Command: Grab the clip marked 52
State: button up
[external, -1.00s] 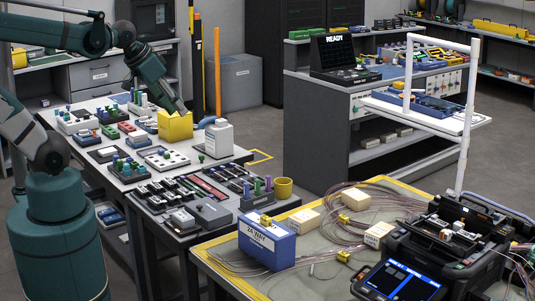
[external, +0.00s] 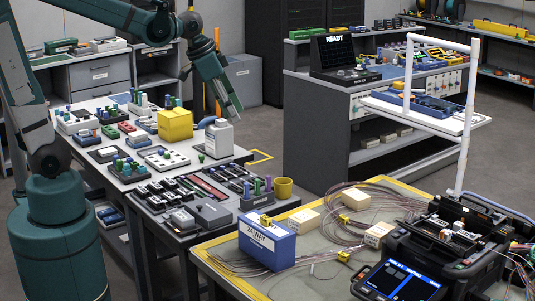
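My gripper (external: 236,113) hangs in the air, pointing down, above and to the right of the white bottle on the dark-edged bench. Its fingers are too small to tell whether they are open or shut.
A yellow box (external: 175,125) and the white bottle (external: 218,139) stand on the left bench. The blue box (external: 267,243), cream boxes (external: 304,221) and black splicer (external: 440,245) crowd the front mat. A white frame (external: 464,120) rises behind the splicer.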

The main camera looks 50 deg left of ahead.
jog(key=w+d+f+m+g, duration=0.1)
jog(key=w+d+f+m, duration=0.25)
jog(key=w+d, duration=0.4)
jog(key=m+g+b, duration=0.2)
jog(key=m+g, duration=0.2)
jog(key=m, duration=0.3)
send_over(341, 252)
jog(key=f, duration=2.2)
jog(key=shift+a+f, duration=0.2)
jog(key=shift+f, duration=0.05)
jog(key=shift+f, duration=0.1)
jog(key=shift+d+f, duration=0.2)
jog(key=shift+f, duration=1)
